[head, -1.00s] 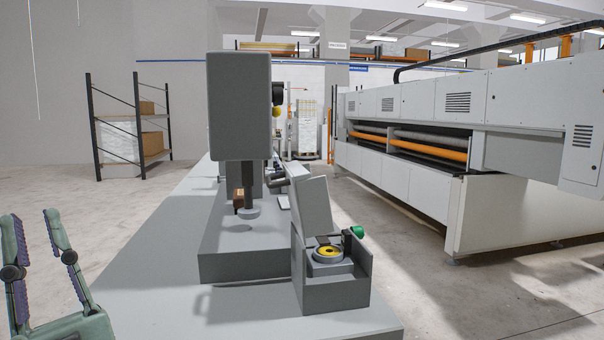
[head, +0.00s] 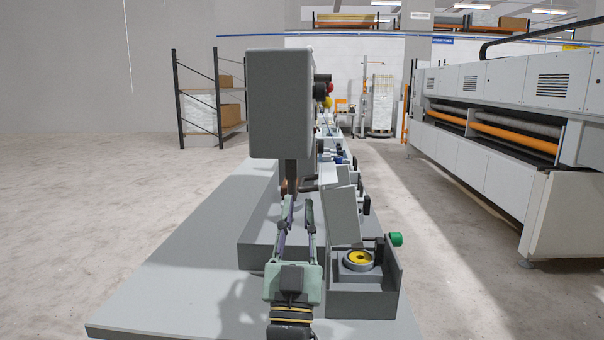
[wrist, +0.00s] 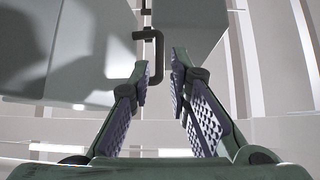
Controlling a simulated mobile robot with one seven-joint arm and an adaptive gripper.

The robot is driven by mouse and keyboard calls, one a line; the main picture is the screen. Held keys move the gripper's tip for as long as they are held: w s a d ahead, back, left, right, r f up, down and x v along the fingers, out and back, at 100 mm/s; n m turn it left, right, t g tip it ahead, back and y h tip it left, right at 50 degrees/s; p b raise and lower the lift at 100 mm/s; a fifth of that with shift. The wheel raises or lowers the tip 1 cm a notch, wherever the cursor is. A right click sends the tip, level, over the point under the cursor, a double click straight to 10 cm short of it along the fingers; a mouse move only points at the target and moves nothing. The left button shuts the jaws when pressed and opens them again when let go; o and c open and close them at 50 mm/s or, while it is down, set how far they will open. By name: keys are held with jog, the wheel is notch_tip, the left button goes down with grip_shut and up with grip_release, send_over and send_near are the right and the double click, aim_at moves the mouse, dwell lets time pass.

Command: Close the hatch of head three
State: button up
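The nearest sewing head (head: 280,105) is a grey block above a grey bed. Beside it, a dark grey box holds a round part with a yellow centre (head: 358,258). Its grey hatch lid (head: 342,216) stands open, tilted back; a green knob (head: 396,239) is at the right. No number shows, so I cannot tell which head is three. My gripper (head: 298,203) is open and empty, left of the lid, fingers pointing away from the camera. In the wrist view, a dark bent bar (wrist: 157,55) shows between or just beyond the fingertips (wrist: 160,62); contact is unclear.
More heads and hatches (head: 335,150) line up behind the nearest one. A long white machine (head: 480,140) stands at right across an aisle. A shelf rack (head: 205,105) stands at the back left. The floor at left is clear.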

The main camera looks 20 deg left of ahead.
aim_at(300, 182)
jog(key=p+x, duration=0.1)
jog(key=x, duration=0.4)
jog(key=shift+w+r+p, duration=0.2)
jog(key=shift+r+p, duration=0.05)
jog(key=shift+p, duration=0.15)
jog(key=shift+c, duration=0.3)
grip_shut()
